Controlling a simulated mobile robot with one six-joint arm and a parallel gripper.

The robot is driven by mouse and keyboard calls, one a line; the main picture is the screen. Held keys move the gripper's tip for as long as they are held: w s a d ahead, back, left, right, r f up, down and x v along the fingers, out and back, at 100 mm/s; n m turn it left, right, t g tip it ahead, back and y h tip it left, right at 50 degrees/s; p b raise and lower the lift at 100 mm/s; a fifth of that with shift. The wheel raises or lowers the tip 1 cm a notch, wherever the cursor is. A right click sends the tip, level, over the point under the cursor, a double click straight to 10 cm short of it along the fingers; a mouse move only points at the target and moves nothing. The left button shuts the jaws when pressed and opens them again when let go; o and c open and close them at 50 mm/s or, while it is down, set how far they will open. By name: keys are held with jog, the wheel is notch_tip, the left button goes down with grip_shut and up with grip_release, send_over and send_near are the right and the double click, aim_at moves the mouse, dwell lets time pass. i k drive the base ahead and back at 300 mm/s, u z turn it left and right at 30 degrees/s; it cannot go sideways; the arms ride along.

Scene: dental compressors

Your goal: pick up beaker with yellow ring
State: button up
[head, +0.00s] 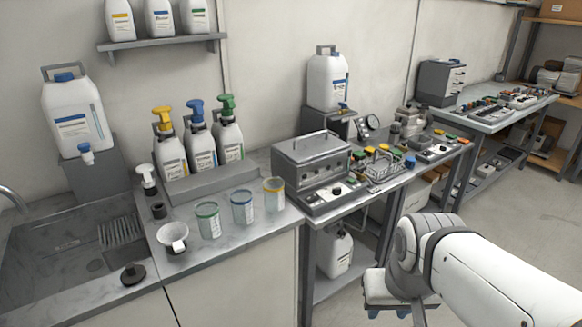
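The beaker with the yellow ring (274,195) stands upright on the grey counter near its right front corner, rightmost of three clear beakers. The beaker with the blue ring (242,208) is just left of it, and the beaker with the green ring (208,221) is further left. My gripper (389,313) is at the bottom edge of the head view, right of the counter and well apart from the beakers. Its fingertips are mostly cut off or hidden, so I cannot tell how far apart they are.
Behind the beakers, pump bottles (198,149) stand in a grey tray. A white funnel-like cup (173,239) and a sink (70,247) are to the left. A metal box device (311,160) stands on the bench to the right. Free floor shows at right.

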aim_at(274, 195)
jog(key=u, duration=0.3)
jog(key=i, duration=1.1)
jog(key=u, duration=0.75)
jog(key=k, duration=0.8)
jog(key=u, duration=0.2)
jog(key=i, duration=0.85)
jog(key=z, duration=0.1)
